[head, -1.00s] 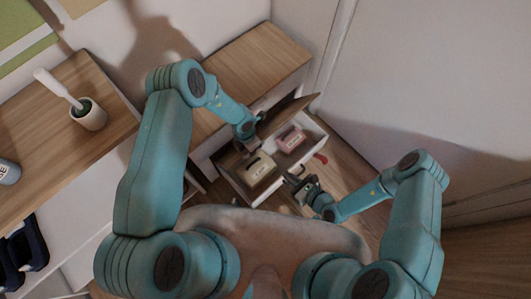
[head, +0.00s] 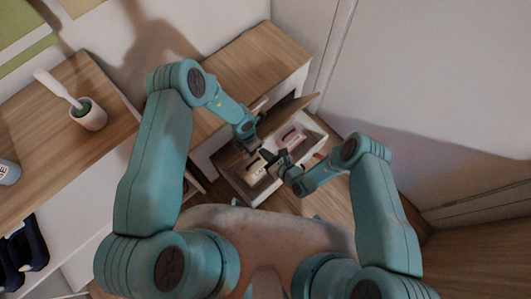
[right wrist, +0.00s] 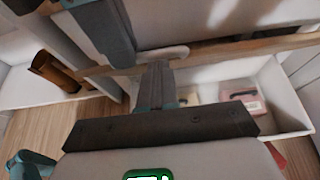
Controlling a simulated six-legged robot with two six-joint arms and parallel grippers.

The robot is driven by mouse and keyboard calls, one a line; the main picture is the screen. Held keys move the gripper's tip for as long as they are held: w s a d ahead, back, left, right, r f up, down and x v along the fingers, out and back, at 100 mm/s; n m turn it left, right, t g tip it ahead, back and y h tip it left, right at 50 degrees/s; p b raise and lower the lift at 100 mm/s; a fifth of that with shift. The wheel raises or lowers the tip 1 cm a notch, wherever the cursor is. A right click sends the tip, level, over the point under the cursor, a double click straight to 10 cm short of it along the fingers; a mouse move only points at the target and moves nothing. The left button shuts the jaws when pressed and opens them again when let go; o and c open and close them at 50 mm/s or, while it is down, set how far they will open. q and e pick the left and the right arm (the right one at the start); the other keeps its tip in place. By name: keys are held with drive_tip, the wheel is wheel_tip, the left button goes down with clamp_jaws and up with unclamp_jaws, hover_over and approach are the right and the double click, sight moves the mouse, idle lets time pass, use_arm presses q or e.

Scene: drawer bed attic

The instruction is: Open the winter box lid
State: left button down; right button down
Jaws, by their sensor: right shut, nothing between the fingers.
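A white-walled open box or drawer (head: 236,183) holds a cream box (head: 254,171) with a dark handle and a pink box (head: 293,138). I cannot read which is the winter box. A tilted wooden panel (head: 287,114) stands over its far side. My right gripper (head: 266,155) is shut and empty, above the cream box and partly hiding it. In the right wrist view its fingers (right wrist: 156,80) are below a wooden edge, and the pink box (right wrist: 243,98) is to the right. My left gripper (head: 250,145) is beside the wooden panel; its fingers are too small to read.
A wooden-topped cabinet (head: 255,60) stands behind the open box. A desk (head: 50,130) with a brush in a cup (head: 88,115) is at the left. A white wall (head: 420,80) closes off the right. Wooden floor shows at the right of the box.

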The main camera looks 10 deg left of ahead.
use_arm(q)
drive_tip(key=shift+s+a+f, duration=0.1)
drive_tip(key=shift+s, duration=0.2)
use_arm(e)
drive_tip(key=shift+w+a+r, duration=0.6)
drive_tip(key=shift+a+r, duration=0.1)
use_arm(q)
drive_tip(key=c, duration=1.4)
unclamp_jaws()
